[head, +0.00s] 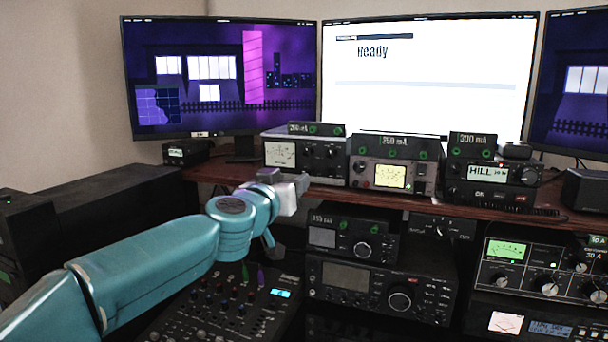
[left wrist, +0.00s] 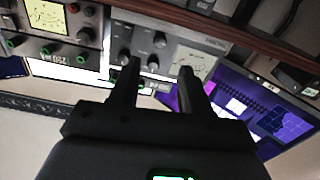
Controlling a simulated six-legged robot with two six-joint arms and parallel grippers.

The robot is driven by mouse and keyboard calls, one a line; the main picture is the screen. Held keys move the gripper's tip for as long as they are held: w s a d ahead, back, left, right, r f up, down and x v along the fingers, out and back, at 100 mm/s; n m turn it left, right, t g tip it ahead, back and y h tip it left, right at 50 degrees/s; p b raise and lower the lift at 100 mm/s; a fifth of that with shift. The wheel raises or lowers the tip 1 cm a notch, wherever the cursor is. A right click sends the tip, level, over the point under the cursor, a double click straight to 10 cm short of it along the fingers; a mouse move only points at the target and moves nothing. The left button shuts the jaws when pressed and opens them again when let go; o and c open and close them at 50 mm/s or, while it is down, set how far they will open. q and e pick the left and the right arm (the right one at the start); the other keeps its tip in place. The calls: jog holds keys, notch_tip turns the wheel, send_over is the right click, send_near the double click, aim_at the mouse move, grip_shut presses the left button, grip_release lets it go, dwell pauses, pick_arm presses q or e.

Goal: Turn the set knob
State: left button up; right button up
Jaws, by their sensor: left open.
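My left gripper (head: 288,186) is at the end of the teal arm, in front of the upper shelf and below the grey radio with the white meter (head: 281,154). In the left wrist view, which is upside down, the two dark fingers of the left gripper (left wrist: 159,74) are apart with nothing between them. The same radio (left wrist: 203,50) is beyond them, with several dark knobs, one of them a round knob (left wrist: 160,40). The fingers do not appear to touch a knob. I cannot tell which knob is the set knob. My right gripper is not in view.
More radios stand on the wooden shelf (head: 360,194), one with a yellow meter (head: 390,177). Below are black radios, one with a large knob (head: 399,299), and a mixer (head: 215,310). Monitors stand behind; the white one (head: 430,90) reads "Ready".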

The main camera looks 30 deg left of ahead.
aim_at(306, 170)
pick_arm(q)
jog(key=p+x, duration=0.1)
jog(key=x, duration=0.6)
jog(key=shift+w+a+p, duration=0.1)
jog(key=shift+w+p, duration=0.25)
jog(key=shift+w, duration=0.25)
grip_shut()
